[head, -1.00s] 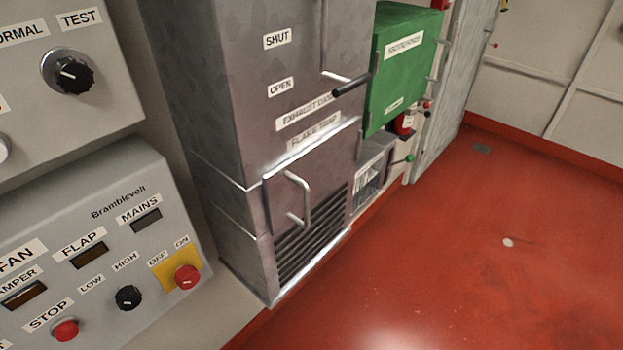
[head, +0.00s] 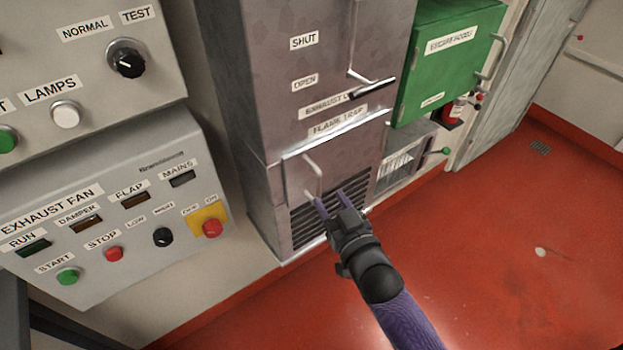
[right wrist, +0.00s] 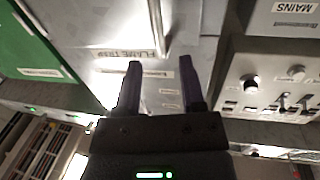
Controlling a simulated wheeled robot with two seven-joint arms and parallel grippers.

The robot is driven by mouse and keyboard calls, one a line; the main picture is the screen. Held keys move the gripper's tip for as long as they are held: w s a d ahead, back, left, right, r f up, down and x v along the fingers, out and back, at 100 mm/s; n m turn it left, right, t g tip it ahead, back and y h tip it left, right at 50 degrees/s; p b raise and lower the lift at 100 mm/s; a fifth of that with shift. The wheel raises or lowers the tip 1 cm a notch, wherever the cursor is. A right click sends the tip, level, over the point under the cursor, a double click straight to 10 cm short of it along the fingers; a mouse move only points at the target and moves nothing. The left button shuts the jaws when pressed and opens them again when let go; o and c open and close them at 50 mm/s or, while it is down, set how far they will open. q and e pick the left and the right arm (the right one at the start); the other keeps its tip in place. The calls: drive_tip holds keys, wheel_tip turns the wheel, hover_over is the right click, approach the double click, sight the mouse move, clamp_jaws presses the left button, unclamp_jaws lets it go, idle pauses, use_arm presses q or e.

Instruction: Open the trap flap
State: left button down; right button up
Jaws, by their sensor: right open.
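The flame trap flap (head: 297,184) is a grey metal panel low on the steel exhaust cabinet, under the "FLAME TRAP" label (head: 338,123). It looks closed. A pale bar handle (head: 318,176) stands out from it. My right gripper (head: 332,198) is open, its fingertips near the lower end of the handle in the head view; I cannot tell whether they touch it. It hides part of the louvres. In the right wrist view the open fingers (right wrist: 160,66) have nothing visible between them, and the label (right wrist: 122,54) shows beside them. My left gripper is not in view.
The exhaust fan control panel (head: 110,225) with buttons and a knob is to the left. A damper lever (head: 372,88) juts out above the flap. A green cabinet (head: 450,75) hangs to the right. The red floor (head: 490,260) is clear in front.

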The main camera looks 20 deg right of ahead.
sight(320, 185)
drive_tip(key=w, duration=0.4)
drive_tip(key=w+b, duration=0.1)
drive_tip(key=w, duration=0.1)
drive_tip(key=shift+a, duration=0.4)
clamp_jaws()
drive_tip(key=shift+f, duration=0.1)
idle(0.8)
